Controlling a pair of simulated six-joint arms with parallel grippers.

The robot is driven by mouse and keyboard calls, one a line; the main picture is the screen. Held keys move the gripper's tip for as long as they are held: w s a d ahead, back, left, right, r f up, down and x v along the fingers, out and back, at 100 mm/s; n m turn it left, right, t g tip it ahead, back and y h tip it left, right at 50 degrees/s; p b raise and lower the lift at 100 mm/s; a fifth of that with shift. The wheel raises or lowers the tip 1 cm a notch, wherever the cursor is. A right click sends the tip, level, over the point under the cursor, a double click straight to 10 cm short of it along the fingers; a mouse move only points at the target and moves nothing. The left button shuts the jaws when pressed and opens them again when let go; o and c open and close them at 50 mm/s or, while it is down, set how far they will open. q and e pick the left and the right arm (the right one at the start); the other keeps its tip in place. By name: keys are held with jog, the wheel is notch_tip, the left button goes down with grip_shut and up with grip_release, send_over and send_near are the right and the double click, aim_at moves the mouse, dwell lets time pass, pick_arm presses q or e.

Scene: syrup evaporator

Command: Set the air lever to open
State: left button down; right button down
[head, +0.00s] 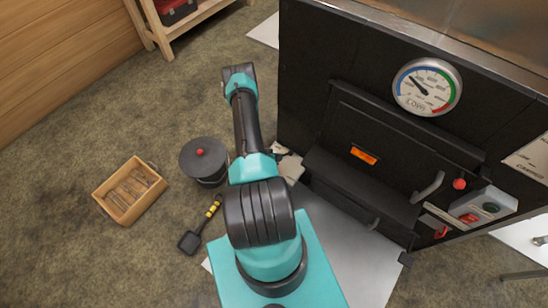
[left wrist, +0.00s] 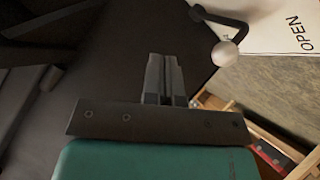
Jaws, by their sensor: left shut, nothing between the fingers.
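The air lever (left wrist: 222,20) is a dark bent bar with a pale round knob (left wrist: 225,53), at the upper right of the left wrist view. It stands in front of a white plate (left wrist: 272,38) that reads OPEN at the right; any other mark is out of view. My left gripper (left wrist: 165,58) is shut and empty, its fingertips left of the knob and apart from it in the picture. In the head view my left arm hides its fingers. A pale plate (head: 290,167) shows beside the evaporator's left edge there. My right gripper is not in view.
The black evaporator front (head: 310,75) carries a round gauge (head: 427,87), a door handle (head: 428,187) and a switch box (head: 482,207). On the floor left of my arm are a lidded black pot (head: 204,160), a wooden crate (head: 108,207) and a small shovel (head: 190,242).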

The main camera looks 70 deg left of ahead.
pick_arm(q)
jog(key=s+d+r+m+g+y, duration=0.1)
jog(key=s+d+r+m+g, duration=0.2)
jog(key=m, duration=0.8)
jog(key=s+r+g, duration=0.1)
jog(key=s+g, duration=0.1)
jog(key=g, duration=0.1)
jog(key=shift+s+d+r+m+y, duration=0.15)
jog(key=shift+s+r+m+y, duration=0.15)
jog(key=shift+s+r+y, duration=0.1)
jog(key=shift+f, duration=0.1)
jog(key=x, duration=1)
jog(key=shift+w+a+f, duration=0.1)
jog(key=shift+a+f, duration=0.1)
jog(key=shift+a, duration=0.4)
jog(key=shift+w+a+f, duration=0.15)
jog(key=shift+a, duration=0.5)
jog(key=shift+w+a+f, duration=0.2)
jog(key=shift+a+f, duration=0.05)
jog(key=shift+a, duration=0.4)
